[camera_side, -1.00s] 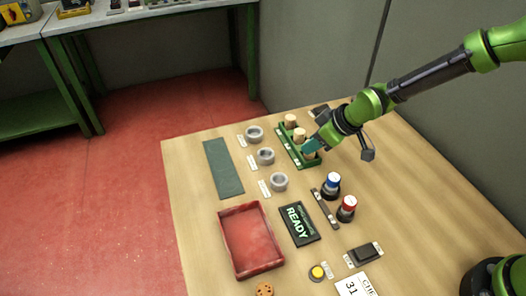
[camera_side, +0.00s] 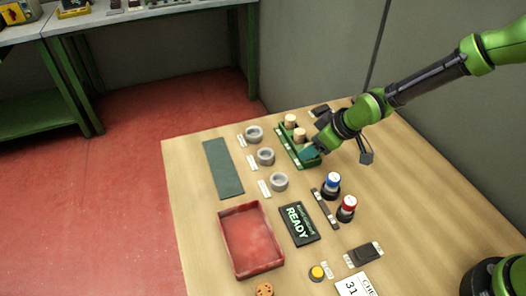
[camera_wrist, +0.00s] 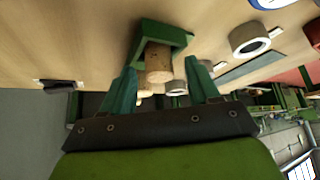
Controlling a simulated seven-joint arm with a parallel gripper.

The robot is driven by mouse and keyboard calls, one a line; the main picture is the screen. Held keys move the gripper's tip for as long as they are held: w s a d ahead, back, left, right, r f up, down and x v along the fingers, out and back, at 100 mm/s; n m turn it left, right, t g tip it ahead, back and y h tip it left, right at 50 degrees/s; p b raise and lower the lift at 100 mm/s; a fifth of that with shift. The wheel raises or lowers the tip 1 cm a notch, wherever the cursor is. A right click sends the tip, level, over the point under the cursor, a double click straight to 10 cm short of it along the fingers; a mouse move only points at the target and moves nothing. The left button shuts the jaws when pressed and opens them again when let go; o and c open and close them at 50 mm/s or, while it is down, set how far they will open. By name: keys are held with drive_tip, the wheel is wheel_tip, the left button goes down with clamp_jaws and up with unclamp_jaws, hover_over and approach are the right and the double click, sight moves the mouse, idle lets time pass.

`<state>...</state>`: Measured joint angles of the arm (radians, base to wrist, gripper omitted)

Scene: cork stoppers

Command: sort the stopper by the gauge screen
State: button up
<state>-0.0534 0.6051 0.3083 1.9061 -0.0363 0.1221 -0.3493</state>
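A green rack (camera_side: 285,145) stands at the back of the wooden table with cork stoppers in it. The far stopper (camera_side: 290,120) and the middle stopper (camera_side: 299,134) show in the side view. My gripper (camera_side: 309,154) is at the rack's near end and hides the stopper there. In the wrist view that near stopper (camera_wrist: 158,64) stands upright between my open fingers (camera_wrist: 163,85), with a gap visible on each side. The gauge screen (camera_side: 299,223) is dark and reads READY. Three grey rings, the far (camera_side: 254,134), middle (camera_side: 266,156) and near (camera_side: 279,181), stand beside small labels.
A red tray (camera_side: 222,235) lies empty at the front left, beside a flat green mat (camera_side: 223,168). Blue-topped (camera_side: 333,180) and red-topped (camera_side: 348,203) containers stand right of the screen. A yellow button (camera_side: 317,272), a dark block (camera_side: 362,256) and a card (camera_side: 356,285) lie near the front.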

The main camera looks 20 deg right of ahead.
drive_tip(key=v, duration=1.7)
drive_tip(key=shift+a+f, duration=0.1)
drive_tip(key=s+d+r+m+t, duration=0.1)
drive_tip(key=s+d+r+m, duration=0.2)
drive_tip(key=s+d+m, duration=0.2)
drive_tip(key=s+d+r+m+h, duration=0.1)
drive_tip(key=s+d+r+m, duration=0.3)
drive_tip(key=s, duration=0.7)
drive_tip(key=shift+s+d+m+t+h, duration=0.3)
drive_tip(key=shift+d+m+t, duration=0.1)
drive_tip(key=shift+m, duration=0.5)
drive_tip(key=shift+w+r, duration=0.1)
